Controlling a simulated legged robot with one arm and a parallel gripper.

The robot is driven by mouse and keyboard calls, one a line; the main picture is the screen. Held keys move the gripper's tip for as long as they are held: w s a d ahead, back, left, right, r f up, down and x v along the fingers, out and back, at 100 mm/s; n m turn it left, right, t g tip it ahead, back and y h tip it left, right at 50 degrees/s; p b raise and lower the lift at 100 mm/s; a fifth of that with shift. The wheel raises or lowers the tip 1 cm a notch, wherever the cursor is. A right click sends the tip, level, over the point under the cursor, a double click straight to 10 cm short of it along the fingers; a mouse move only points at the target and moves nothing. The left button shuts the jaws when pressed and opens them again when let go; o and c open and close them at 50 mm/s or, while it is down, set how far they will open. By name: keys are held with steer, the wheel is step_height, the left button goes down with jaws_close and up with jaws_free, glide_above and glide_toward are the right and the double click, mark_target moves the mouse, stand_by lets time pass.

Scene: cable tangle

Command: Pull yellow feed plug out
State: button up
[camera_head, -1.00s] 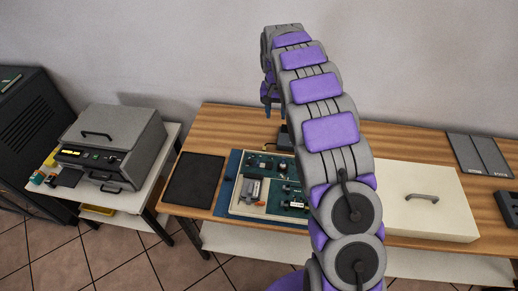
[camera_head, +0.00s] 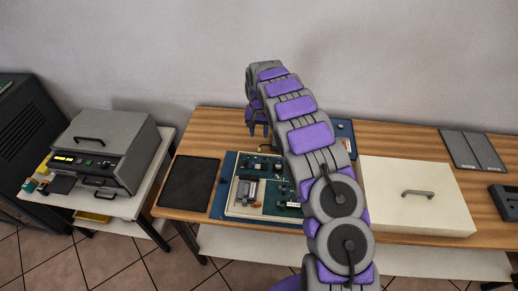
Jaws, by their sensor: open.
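My gripper (camera_head: 259,130) hangs with its fingers pointing down above the back part of the circuit board (camera_head: 246,163). The fingers look open, with nothing seen between them. The board lies in a pale tray on a blue mat (camera_head: 219,202) and carries dark and grey parts. My arm hides the board's right part. I cannot make out a yellow feed plug on the board. Small yellow pieces show at the left, near the grey machine (camera_head: 112,145), too small to identify.
A black mat (camera_head: 188,183) lies left of the board. A cream box (camera_head: 415,195) with a grey handle stands right of my arm. Grey plates (camera_head: 472,151) and a dark holder (camera_head: 507,200) lie farther right on the wooden table. The wall is behind.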

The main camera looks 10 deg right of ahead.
mark_target(259, 149)
step_height(259, 149, down, 10)
steer(key=shift+r+b, duration=0.1)
steer(key=shift+b, duration=0.8)
jaws_close()
